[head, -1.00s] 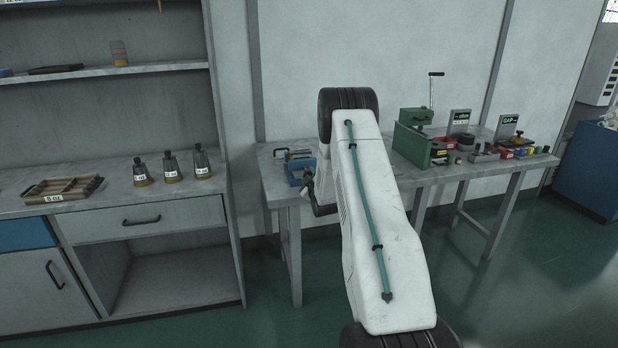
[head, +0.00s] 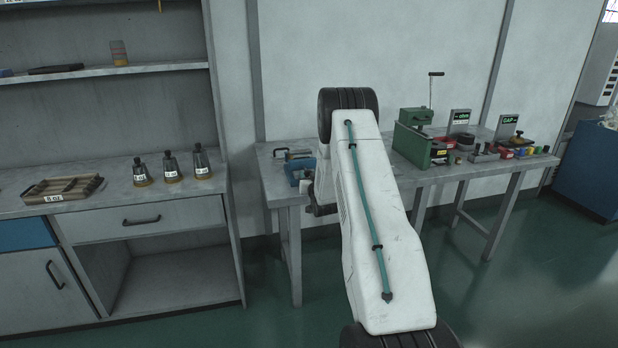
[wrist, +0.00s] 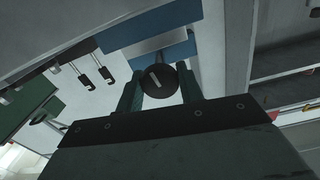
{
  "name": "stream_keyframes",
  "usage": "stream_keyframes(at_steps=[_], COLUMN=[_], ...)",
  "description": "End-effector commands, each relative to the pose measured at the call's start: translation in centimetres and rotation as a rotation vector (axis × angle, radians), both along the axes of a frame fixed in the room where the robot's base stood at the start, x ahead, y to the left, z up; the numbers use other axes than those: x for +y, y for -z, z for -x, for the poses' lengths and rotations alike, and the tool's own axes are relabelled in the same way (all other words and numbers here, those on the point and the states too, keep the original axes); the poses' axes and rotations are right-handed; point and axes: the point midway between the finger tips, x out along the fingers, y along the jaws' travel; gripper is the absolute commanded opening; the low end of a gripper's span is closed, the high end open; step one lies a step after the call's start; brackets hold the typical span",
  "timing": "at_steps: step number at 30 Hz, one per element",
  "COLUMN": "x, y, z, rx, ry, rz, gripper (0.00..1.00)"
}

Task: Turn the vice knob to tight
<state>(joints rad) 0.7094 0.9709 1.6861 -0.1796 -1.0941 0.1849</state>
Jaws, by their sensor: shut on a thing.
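The blue vice (head: 297,172) sits on the left part of the grey bench, partly hidden behind my arm in the head view. In the wrist view its blue body (wrist: 170,50) lies beyond my fingers, with a grey rod in it. The round dark vice knob (wrist: 155,82) carries a short white mark, tilted slightly from upright. My gripper (wrist: 160,88) is shut on the knob, one green finger on each side. The fingertips and knob are hidden in the head view.
A green machine (head: 418,140), gauges and several small coloured parts stand on the right of the bench (head: 275,195). Another bench at left holds a wooden tray (head: 62,190) and weights. Two small hooks (wrist: 95,75) hang left of the knob in the wrist view.

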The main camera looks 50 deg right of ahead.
Motion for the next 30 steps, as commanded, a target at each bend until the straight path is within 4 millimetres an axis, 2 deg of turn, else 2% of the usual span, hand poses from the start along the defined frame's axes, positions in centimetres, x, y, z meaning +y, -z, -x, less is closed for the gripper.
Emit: stream_keyframes(at_steps=[18, 30], x=[0.08, 0.14], y=[0.35, 0.38], z=[0.15, 0.14], rx=[-0.293, -0.424], ry=[0.003, 0.003], rz=[-0.492, -0.706], gripper=[0.14, 0.14])
